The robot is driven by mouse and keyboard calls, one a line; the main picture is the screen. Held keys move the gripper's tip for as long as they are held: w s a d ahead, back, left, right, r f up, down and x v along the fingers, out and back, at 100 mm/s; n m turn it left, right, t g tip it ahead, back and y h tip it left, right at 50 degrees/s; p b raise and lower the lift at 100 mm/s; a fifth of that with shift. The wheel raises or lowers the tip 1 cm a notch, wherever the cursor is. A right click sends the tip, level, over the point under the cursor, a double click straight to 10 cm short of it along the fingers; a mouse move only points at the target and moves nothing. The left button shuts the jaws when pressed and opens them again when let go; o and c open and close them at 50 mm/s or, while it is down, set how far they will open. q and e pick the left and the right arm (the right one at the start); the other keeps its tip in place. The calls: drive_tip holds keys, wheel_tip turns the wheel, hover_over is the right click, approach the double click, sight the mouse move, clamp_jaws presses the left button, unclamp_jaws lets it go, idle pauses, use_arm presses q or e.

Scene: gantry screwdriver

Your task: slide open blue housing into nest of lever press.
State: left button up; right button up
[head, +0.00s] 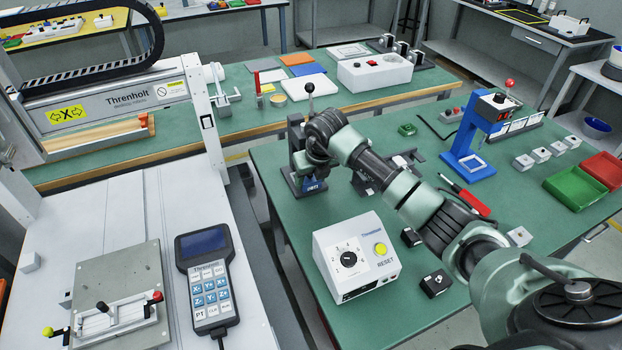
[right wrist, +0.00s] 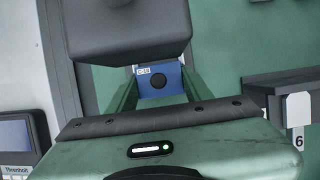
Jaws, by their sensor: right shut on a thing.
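The lever press (head: 296,135) is a dark grey stand with a black-knobbed lever, at the left part of the green table. My right gripper (head: 312,172) is at its front, low down by its base. The gripper is shut on the blue housing (head: 315,185), which shows as a small blue patch at the press base. In the right wrist view the blue housing (right wrist: 172,91) has a white label and a dark round spot, between my green fingers (right wrist: 158,90). The press head covers its far part. The nest is hidden, so I cannot tell how far in the housing sits. My left gripper is out of view.
A white control box (head: 357,255) with a dial and yellow button stands in front of the press. A blue press (head: 474,135) with a red knob stands to the right, near green (head: 575,187) and red bins (head: 603,170). Small black blocks (head: 435,284) lie under my arm.

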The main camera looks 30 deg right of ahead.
drive_tip(key=shift+f, duration=0.25)
idle(0.5)
drive_tip(key=o, duration=1.6)
drive_tip(key=shift+o, duration=0.2)
drive_tip(key=shift+r, duration=0.1)
drive_tip(key=shift+r+p, duration=1.05)
drive_tip(key=shift+r, duration=0.6)
drive_tip(key=shift+s, duration=0.1)
